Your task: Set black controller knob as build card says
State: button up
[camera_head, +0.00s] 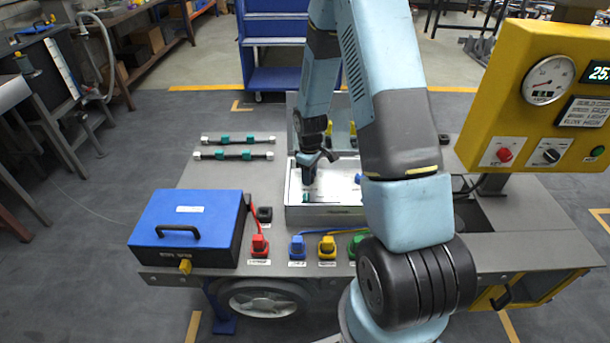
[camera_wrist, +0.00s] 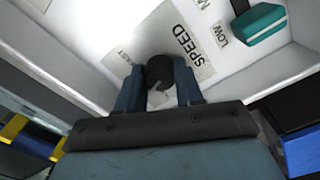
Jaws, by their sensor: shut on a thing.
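The black controller knob (camera_wrist: 160,70) sits on a pale plate marked SPEED inside the open white controller box (camera_wrist: 90,28). My gripper (camera_wrist: 159,88) is over the plate with a blue finger on each side of the knob, shut on it. Words ending in LOW and AST show near the plate; the knob's pointer direction cannot be made out. In the head view my gripper (camera_head: 312,172) reaches down into the white box (camera_head: 325,213), and the knob is hidden there.
A blue case (camera_head: 185,228) stands at the left of the bench. Red (camera_head: 260,246), blue and yellow connectors line the front edge. A yellow panel (camera_head: 520,90) with a gauge and another black knob (camera_head: 550,156) rises at right.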

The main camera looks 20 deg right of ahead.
jog(key=shift+o, duration=0.2)
jog(key=shift+w+d+r, duration=0.15)
jog(key=shift+w+d, duration=0.1)
jog(key=shift+w, duration=0.1)
jog(key=o, duration=1)
jog(key=shift+a, duration=0.1)
jog(key=shift+s, duration=0.15)
jog(key=shift+a, duration=0.1)
notch_tip(320, 180, up, 14)
jog(key=shift+f, duration=0.25)
